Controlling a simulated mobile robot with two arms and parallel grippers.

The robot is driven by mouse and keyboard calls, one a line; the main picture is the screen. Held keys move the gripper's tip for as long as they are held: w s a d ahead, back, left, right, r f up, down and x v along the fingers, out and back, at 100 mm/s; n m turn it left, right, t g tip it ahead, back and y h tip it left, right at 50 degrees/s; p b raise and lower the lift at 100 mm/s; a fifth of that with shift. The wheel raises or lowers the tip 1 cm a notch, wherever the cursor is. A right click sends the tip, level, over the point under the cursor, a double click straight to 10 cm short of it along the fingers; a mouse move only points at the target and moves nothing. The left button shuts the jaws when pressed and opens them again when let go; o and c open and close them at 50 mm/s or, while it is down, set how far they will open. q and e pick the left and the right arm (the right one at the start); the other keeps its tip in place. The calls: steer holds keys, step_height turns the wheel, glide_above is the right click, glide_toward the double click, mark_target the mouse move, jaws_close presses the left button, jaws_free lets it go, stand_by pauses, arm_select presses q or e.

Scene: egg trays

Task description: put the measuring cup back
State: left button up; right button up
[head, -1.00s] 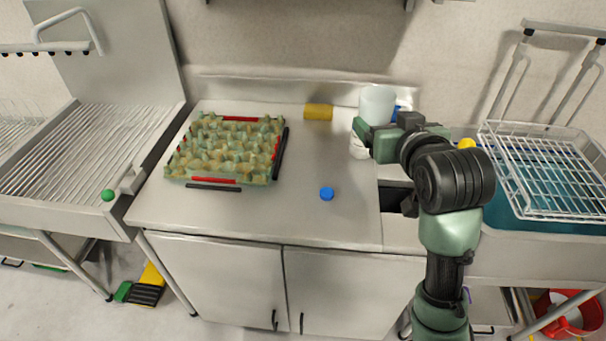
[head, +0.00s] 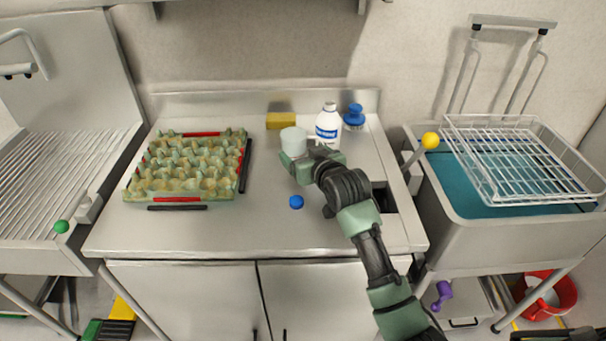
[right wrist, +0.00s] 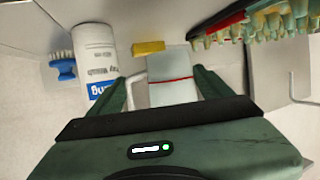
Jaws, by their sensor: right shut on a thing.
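The measuring cup (head: 293,139) is a translucent whitish cup over the back middle of the counter, left of the white wash bottle. My right gripper (head: 300,162) is shut on it from the front. The right wrist view shows the cup (right wrist: 172,64) between the two green fingers, with a red line across it and its handle on the left side. The gripper hides the cup's lower part in the head view, so I cannot tell whether it touches the counter. My left gripper is not in view.
A yellow sponge (head: 281,121) lies just behind the cup. The wash bottle (head: 328,127) and blue brush (head: 354,117) stand to its right. The egg tray (head: 186,192) is to the left. A blue round piece (head: 296,202) lies in front. The blue-filled sink (head: 470,198) is at right.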

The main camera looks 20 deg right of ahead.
step_height(320, 180, down, 7)
steer(key=shift+r, duration=0.2)
steer(key=shift+f, duration=0.2)
steer(key=shift+f, duration=0.1)
steer(key=o, duration=1.9)
steer(key=shift+f, duration=0.1)
steer(key=shift+o, duration=0.2)
steer(key=shift+r, duration=0.2)
steer(key=v, duration=1.2)
